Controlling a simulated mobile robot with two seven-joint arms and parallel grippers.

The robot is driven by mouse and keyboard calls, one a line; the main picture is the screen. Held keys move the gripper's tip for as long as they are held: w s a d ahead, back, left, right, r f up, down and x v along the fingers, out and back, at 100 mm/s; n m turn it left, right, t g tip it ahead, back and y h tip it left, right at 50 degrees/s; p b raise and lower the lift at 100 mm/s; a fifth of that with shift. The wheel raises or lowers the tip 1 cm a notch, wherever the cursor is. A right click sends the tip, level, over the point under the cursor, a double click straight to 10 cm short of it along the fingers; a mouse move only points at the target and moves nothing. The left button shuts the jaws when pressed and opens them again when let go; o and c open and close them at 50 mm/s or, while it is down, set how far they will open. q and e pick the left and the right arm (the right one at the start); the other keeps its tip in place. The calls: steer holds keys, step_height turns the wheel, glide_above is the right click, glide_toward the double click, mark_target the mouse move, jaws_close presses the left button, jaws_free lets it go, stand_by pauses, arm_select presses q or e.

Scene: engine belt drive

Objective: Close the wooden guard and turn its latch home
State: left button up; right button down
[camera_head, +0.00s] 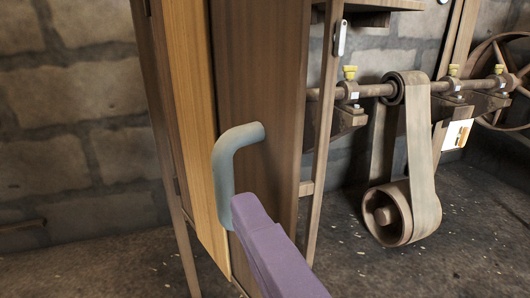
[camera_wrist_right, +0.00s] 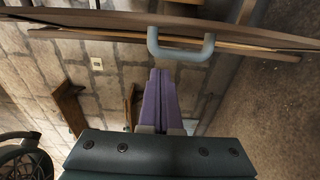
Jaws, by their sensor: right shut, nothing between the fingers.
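The wooden guard (camera_head: 262,110) is a tall brown panel standing ajar at the left of the belt drive. In the right wrist view the guard (camera_wrist_right: 90,22) shows nearly edge-on across the top. Its grey bent handle (camera_head: 225,165) also shows in the wrist view (camera_wrist_right: 182,54). My right gripper (camera_head: 242,208), with purple fingers, is shut and empty; its tips (camera_wrist_right: 160,72) are at the handle's lower end, contact unclear. A small pale metal piece, seemingly the latch (camera_head: 341,38), hangs upright on the post right of the guard. My left gripper is not in view.
A flat belt (camera_head: 418,130) runs from a shaft (camera_head: 375,90) down to a wooden pulley (camera_head: 385,215). A spoked wheel (camera_head: 490,80) stands at the far right. A stone wall (camera_head: 85,110) is behind. Bare floor (camera_head: 430,270) lies in front of the drive.

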mark_target(280, 174)
steer(key=b+x, duration=0.1)
steer(key=x, duration=0.4)
steer(key=shift+f, duration=0.1)
steer(key=d, duration=0.1)
steer(key=w+d, duration=0.1)
steer(key=d+b, duration=0.1)
steer(key=shift+w, duration=0.3)
steer(key=shift+w+d, duration=0.15)
steer(key=shift+d, duration=0.05)
steer(key=shift+w, duration=0.1)
